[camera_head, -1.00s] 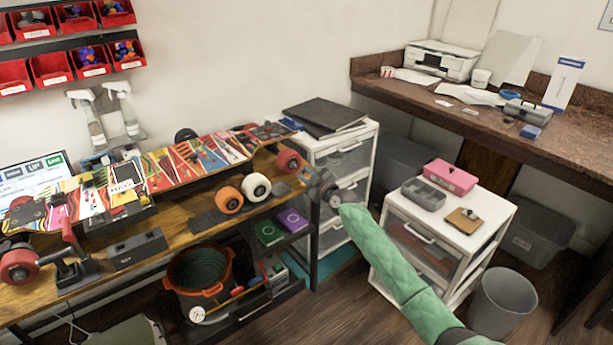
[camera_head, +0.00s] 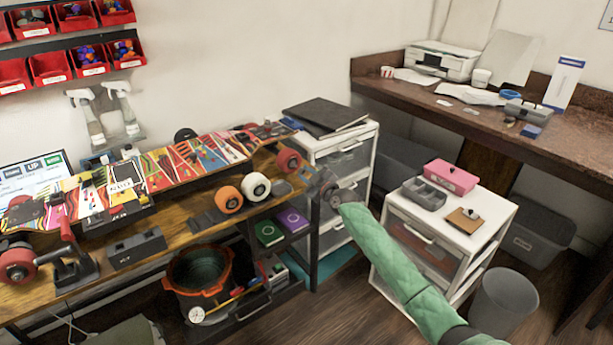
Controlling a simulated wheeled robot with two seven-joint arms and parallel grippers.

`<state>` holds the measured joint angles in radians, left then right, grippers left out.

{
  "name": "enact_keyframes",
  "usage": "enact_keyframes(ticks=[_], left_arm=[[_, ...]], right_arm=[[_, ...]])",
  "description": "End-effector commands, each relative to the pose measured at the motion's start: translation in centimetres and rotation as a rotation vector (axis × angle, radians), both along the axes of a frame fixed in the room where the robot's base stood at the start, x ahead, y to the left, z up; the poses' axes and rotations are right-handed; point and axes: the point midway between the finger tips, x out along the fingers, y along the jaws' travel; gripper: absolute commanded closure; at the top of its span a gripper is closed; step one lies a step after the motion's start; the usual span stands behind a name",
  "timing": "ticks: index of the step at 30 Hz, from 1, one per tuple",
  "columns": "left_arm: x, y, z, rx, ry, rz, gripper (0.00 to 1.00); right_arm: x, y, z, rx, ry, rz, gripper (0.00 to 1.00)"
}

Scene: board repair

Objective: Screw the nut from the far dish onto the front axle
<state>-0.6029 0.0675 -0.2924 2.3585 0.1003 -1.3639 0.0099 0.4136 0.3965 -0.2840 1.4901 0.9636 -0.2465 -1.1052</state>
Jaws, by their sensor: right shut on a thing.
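My right gripper (camera_head: 316,181) is at the bench's right end, just right of the red wheel there. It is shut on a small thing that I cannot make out. A small dark dish (camera_head: 281,188) sits on the bench left of this gripper; its contents cannot be told. My left gripper is out of view.
An orange wheel (camera_head: 229,199) and a white wheel (camera_head: 256,186) stand on the bench front. A dark block (camera_head: 136,248) lies to their left. White drawers (camera_head: 343,160) stand behind my right gripper. A lower drawer unit (camera_head: 455,245) stands right of my green-sleeved arm.

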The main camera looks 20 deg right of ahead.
Motion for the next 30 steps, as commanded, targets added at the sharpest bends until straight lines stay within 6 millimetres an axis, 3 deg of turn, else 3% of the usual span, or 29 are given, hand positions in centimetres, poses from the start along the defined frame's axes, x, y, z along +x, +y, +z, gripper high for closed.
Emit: enact_keyframes(ticks=[30], left_arm=[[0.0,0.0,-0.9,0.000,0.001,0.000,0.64]], right_arm=[[1.0,0.4,0.0,0.000,0.000,0.000,0.94]])
